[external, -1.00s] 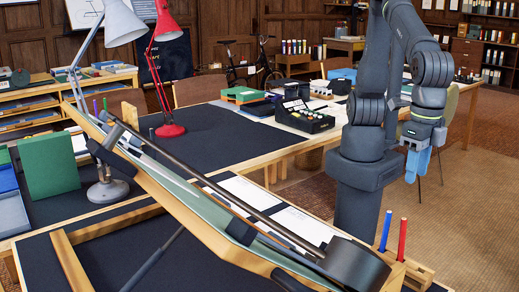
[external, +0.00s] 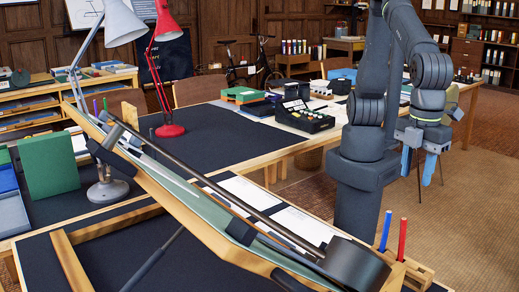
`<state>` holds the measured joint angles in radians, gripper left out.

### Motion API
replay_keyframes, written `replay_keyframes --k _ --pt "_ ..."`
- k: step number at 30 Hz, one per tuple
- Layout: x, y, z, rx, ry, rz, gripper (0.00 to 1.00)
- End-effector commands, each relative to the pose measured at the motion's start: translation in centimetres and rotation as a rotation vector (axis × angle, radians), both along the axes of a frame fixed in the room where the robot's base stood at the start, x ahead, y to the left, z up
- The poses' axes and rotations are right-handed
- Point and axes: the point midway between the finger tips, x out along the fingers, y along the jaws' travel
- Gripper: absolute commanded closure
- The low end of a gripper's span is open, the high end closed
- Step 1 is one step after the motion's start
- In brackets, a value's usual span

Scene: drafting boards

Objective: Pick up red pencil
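The red pencil (external: 402,239) stands upright in a wooden holder (external: 417,270) at the lower right, its lower part hidden inside the holder. A blue pencil (external: 385,231) stands just to its left. My gripper (external: 417,182) hangs pointing down above and to the right of the red pencil in the picture. Its two blue fingers are spread apart with nothing between them. It is clear of both pencils.
A tilted drafting board (external: 205,220) with a black cylinder (external: 356,264) fills the foreground left of the holder. A red lamp (external: 170,130) and a grey lamp (external: 108,190) stand behind it. A black desk organizer (external: 304,118) sits on the far table.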

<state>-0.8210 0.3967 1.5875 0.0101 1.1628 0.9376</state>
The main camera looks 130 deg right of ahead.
Motion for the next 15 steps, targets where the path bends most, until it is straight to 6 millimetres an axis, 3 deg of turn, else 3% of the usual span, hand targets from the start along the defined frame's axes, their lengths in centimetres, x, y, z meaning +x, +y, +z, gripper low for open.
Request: replay_keyframes --k 15 --pt "0.17 0.04 -0.25 -0.014 0.009 -1.102 0.61"
